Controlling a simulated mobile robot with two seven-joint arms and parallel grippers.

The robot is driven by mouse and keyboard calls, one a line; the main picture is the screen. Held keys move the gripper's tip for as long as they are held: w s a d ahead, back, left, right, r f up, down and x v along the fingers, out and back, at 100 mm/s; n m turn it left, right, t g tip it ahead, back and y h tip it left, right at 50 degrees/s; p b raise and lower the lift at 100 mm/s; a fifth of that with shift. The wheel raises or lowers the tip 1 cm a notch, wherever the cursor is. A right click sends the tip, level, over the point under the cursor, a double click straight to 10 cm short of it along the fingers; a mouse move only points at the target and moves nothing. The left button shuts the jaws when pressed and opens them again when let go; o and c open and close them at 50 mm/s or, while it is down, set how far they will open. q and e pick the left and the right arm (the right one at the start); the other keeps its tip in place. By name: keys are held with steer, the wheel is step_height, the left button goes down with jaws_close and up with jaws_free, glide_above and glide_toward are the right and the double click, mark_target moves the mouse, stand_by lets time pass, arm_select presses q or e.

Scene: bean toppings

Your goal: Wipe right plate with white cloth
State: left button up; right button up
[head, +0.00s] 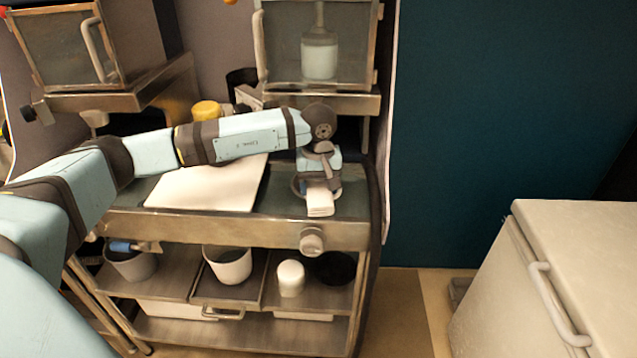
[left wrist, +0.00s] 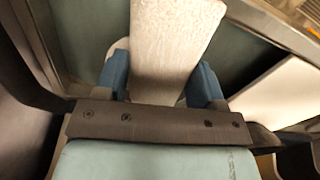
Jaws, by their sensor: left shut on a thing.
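My left gripper (head: 318,180) is over the right end of the cart's top and points down. It is shut on a folded white cloth (head: 320,205). In the left wrist view the cloth (left wrist: 175,40) is a long pale block between the two blue fingers (left wrist: 161,80). A small pale rounded edge shows beside the left finger there; I cannot tell whether it is the right plate. The plate is otherwise hidden by the gripper and cloth, so contact cannot be judged. My right gripper is out of view.
A white board (head: 215,185) lies on the metal cart (head: 240,232), left of the gripper. A yellow-lidded container (head: 206,110) stands behind it. Pots and a white cup (head: 291,278) stand on the lower shelf. A white chest (head: 570,265) is at right.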

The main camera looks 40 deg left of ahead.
arm_select(q)
steer(key=shift+f, duration=0.4)
steer(key=shift+w+a+r+b, duration=0.1)
steer(key=shift+w+a+b, duration=0.15)
steer(key=shift+b, duration=0.2)
steer(key=shift+w+a+b, duration=0.35)
steer(key=shift+w+b, duration=0.05)
steer(key=shift+w, duration=0.3)
steer(key=shift+w+a+r, duration=0.15)
steer(key=shift+a+r, duration=0.05)
steer(key=shift+r, duration=0.25)
steer(key=shift+s+d+f, duration=0.35)
steer(key=shift+s+d, duration=0.05)
steer(key=shift+s, duration=0.2)
steer(key=shift+s+d, duration=0.4)
steer(key=shift+s, duration=0.2)
steer(key=shift+d+f, duration=0.1)
